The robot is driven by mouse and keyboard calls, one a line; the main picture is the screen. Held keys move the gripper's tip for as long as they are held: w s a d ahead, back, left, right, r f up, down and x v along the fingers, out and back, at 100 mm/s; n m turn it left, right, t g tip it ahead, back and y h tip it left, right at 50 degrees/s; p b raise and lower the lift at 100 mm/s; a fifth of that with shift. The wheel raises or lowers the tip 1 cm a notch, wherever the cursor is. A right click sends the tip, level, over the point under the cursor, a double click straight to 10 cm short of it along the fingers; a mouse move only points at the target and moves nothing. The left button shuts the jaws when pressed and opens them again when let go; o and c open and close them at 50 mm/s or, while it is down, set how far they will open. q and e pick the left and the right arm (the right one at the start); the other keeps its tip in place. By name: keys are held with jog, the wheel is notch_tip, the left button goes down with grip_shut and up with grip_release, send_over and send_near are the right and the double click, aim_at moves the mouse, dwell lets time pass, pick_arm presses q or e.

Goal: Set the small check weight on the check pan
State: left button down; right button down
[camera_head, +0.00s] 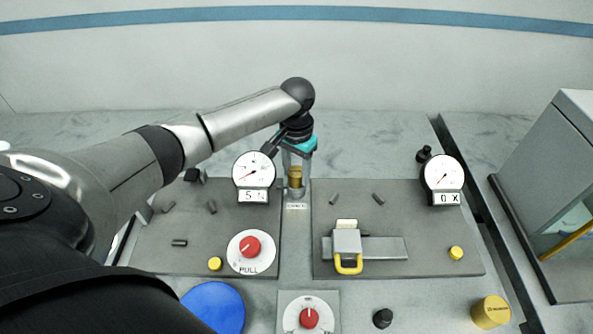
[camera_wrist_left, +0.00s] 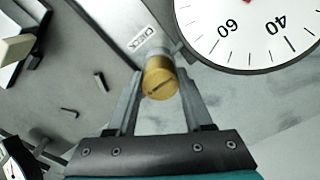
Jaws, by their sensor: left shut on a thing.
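The small check weight is a brass cylinder (camera_head: 295,177), held between the two fingers of my left gripper (camera_head: 297,170). In the left wrist view the weight (camera_wrist_left: 160,80) sits between the fingertips, its slotted round end showing. Just below it in the head view is a small grey round part (camera_head: 297,193), which looks like the check pan, mostly hidden by the weight and fingers. A label reading CHECK (camera_wrist_left: 140,39) lies beside it on the plate. I cannot tell whether the weight touches the pan. My right gripper is out of view.
A dial gauge (camera_head: 254,168) stands close left of the gripper; another (camera_head: 444,172) is at the right. A red PULL knob (camera_head: 250,246), a slide with yellow handle (camera_head: 348,242) and a yellow cylinder (camera_head: 491,312) are nearer. A grey cabinet (camera_head: 545,150) stands far right.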

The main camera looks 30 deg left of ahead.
aim_at(297, 171)
pick_arm(q)
jog(key=shift+c, duration=1.5)
grip_release()
jog(key=shift+f, duration=0.1)
notch_tip(297, 171, up, 12)
jog(key=p, duration=0.1)
jog(key=shift+r, duration=0.2)
